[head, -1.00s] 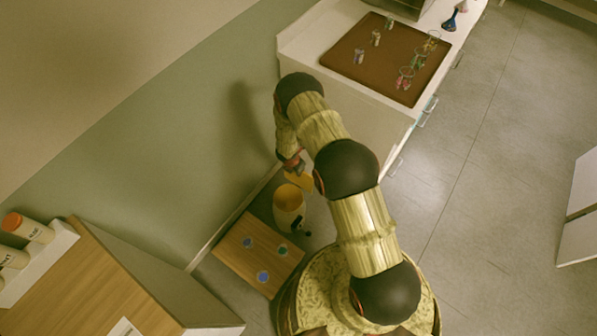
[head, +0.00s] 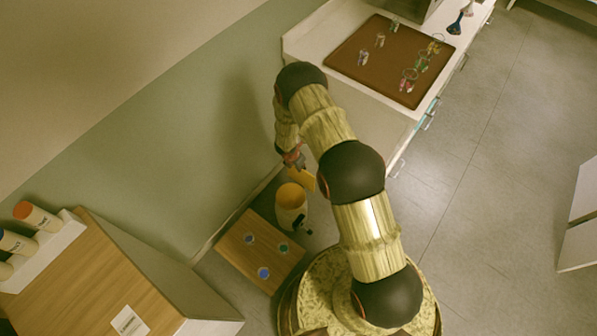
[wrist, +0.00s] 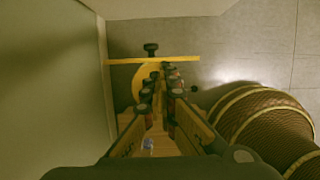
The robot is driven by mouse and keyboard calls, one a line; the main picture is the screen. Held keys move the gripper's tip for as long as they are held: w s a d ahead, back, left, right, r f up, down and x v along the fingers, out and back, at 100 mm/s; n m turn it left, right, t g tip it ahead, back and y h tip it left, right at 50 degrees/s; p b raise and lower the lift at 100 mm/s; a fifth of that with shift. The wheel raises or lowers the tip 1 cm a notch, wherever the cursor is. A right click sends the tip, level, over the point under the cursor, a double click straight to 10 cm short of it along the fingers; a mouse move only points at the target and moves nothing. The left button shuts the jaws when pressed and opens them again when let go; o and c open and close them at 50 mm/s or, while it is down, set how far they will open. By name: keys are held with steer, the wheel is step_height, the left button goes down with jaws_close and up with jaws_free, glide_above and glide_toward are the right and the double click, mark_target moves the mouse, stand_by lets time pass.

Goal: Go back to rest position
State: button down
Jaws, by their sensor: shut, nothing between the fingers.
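My gripper (wrist: 160,110) points down in the wrist view, its two fingers close together with nothing held between them. In the head view my arm bends over and down at the left, and the gripper end is small and partly hidden by my arm. The gripper is above and apart from the container. In the wrist view the container (wrist: 143,80) is partly hidden behind the fingers.
A white counter (head: 318,80) with a brown tray (head: 350,45) holding several small glass bottles is at the top. A wooden cabinet (head: 85,275) with a rack of labelled bottles (head: 38,216) is at the lower left. A green wall (head: 165,150) runs close beside my arm. Grey floor (head: 480,190) is open at the right.

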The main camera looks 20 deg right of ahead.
steer(key=r, duration=0.2)
steer(key=d+r+p, duration=0.1)
steer(key=shift+w+r, duration=0.35)
steer(key=shift+r, duration=0.05)
steer(key=s+d+m+g+h, duration=0.1)
steer(key=s+d+m+g, duration=0.15)
steer(key=s+m, duration=0.4)
steer(key=s+d+r+m, duration=0.1)
steer(key=s+r+m, duration=0.35)
steer(key=r, duration=0.45)
steer(key=s+a+r+m+t+y, duration=0.1)
steer(key=s+r, duration=0.6)
steer(key=r, duration=1)
steer(key=s+a+r+m+t+y, duration=0.1)
steer(key=s+a+r+m+t, duration=0.2)
steer(key=r, duration=1.4)
steer(key=s+a+r+m+t+y, duration=0.1)
steer(key=s+a+r+m, duration=0.4)
steer(key=r, duration=1.2)
steer(key=s+m+t, duration=0.1)
steer(key=s+m, duration=0.3)
steer(key=s, duration=0.3)
steer(key=shift+s+m+y, duration=0.25)
steer(key=shift+m+y, duration=0.05)
steer(key=shift+y, duration=0.1)
